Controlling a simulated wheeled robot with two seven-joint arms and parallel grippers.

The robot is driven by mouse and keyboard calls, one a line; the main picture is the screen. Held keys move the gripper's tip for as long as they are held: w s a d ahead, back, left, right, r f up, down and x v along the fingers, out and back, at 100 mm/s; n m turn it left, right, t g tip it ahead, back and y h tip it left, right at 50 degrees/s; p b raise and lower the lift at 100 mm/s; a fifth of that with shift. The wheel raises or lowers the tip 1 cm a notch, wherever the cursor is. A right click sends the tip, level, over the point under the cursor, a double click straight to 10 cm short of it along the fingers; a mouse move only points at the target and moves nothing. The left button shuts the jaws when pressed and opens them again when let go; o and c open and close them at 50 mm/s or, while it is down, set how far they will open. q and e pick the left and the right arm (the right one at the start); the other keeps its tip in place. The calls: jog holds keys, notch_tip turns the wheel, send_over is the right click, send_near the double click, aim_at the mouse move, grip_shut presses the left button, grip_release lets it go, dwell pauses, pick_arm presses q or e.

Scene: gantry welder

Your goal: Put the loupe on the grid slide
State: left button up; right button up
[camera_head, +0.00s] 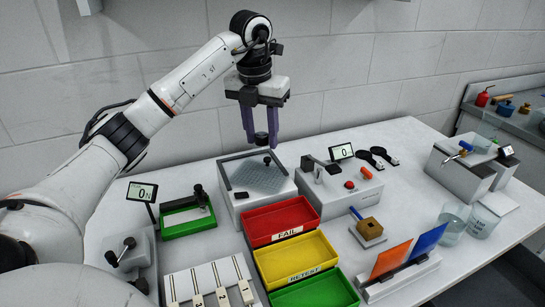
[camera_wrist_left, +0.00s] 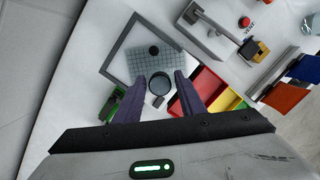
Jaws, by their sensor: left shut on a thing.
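My left gripper (camera_head: 261,143) has purple fingers and is shut on the loupe (camera_head: 261,138), a small dark round piece between the fingertips. In the left wrist view the loupe (camera_wrist_left: 160,84) shows a round lens with a dark rim and a short dark part below it, between the fingers. The grid slide (camera_head: 252,180) is a grey-blue gridded plate in a pale box, below the gripper. In the wrist view the grid slide (camera_wrist_left: 142,66) lies beyond the loupe, with a small black knob on it. The loupe is held above the slide, apart from it. My right gripper is not in view.
Red (camera_head: 268,220), yellow (camera_head: 285,262) and green trays stand in front of the box. A grey device with a red button (camera_head: 349,185) stands to its right, and a green tray (camera_head: 185,220) with a display is to its left. Black round-ended tools (camera_head: 370,160) lie behind the device.

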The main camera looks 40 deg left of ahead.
aim_at(258, 138)
pick_arm(q)
jog(key=f, duration=0.3)
jog(key=shift+s+f, duration=0.1)
jog(key=shift+s, duration=0.3)
jog(key=shift+w+f+p, duration=0.2)
jog(key=shift+f+p, duration=0.1)
jog(key=shift+f, duration=2)
jog(key=shift+f, duration=0.15)
jog(key=o, duration=1)
jog(key=shift+o, duration=0.2)
jog(key=r, duration=0.4)
jog(key=s+r, duration=0.1)
jog(key=r, duration=0.7)
jog(key=shift+s+d+r, duration=0.1)
jog(key=shift+s+d, duration=0.15)
jog(key=shift+s, duration=0.15)
